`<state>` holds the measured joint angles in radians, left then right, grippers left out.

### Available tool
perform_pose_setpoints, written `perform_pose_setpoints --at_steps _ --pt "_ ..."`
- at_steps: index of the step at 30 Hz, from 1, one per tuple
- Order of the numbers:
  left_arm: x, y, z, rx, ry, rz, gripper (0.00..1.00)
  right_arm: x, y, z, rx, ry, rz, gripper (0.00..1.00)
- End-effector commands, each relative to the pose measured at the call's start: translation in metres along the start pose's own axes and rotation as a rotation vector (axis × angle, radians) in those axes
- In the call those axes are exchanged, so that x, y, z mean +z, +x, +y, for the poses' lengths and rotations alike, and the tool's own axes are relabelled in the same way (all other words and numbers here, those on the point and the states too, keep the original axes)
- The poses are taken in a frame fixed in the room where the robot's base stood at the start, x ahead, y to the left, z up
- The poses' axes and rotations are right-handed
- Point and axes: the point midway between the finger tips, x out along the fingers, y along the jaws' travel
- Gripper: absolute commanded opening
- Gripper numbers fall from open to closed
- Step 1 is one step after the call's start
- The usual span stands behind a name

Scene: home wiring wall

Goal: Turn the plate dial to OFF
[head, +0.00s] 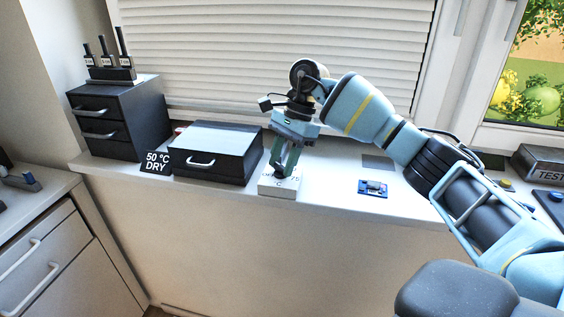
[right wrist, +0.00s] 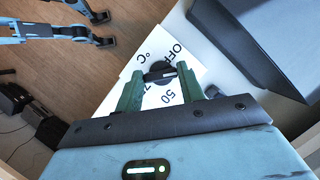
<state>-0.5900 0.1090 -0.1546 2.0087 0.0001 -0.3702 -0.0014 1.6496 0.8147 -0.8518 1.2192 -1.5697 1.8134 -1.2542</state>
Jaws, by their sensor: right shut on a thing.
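The plate dial is a small dark knob (right wrist: 160,73) on a white block (head: 278,188) at the front edge of the counter, in the middle of the head view. The block's top face also shows in the right wrist view (right wrist: 192,62), with OFF, 50 and °C printed around the knob. My right gripper (head: 281,172) points down over the block, and its two green fingers (right wrist: 160,84) are shut on the knob, one at each side. The fingers partly cover the printing. I cannot tell exactly which mark the knob points at.
Left of the block stand a dark box with a handle (head: 212,164), a "50 °C DRY" sign (head: 156,162) and a dark drawer unit (head: 118,122). A small blue board (head: 373,188) lies to the right. Blinds (head: 270,50) hang behind the counter.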

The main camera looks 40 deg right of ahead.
Motion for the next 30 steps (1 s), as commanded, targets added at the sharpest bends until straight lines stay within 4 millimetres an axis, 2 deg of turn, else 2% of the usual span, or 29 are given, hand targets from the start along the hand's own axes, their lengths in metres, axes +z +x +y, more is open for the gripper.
perform_pose_setpoints --at_steps 12,21,30 --pt "0.015 0.007 0.002 0.003 -0.005 -0.023 0.6 0.0 0.001 -0.003 0.153 -0.364 0.001 0.15" --pt "0.009 0.005 0.002 0.003 -0.006 -0.014 0.6 0.002 -0.001 -0.004 0.243 -0.588 0.004 0.15" --pt "0.002 0.002 0.002 0.002 -0.005 0.0 0.6 0.002 -0.001 -0.004 0.299 -0.722 0.003 0.15"
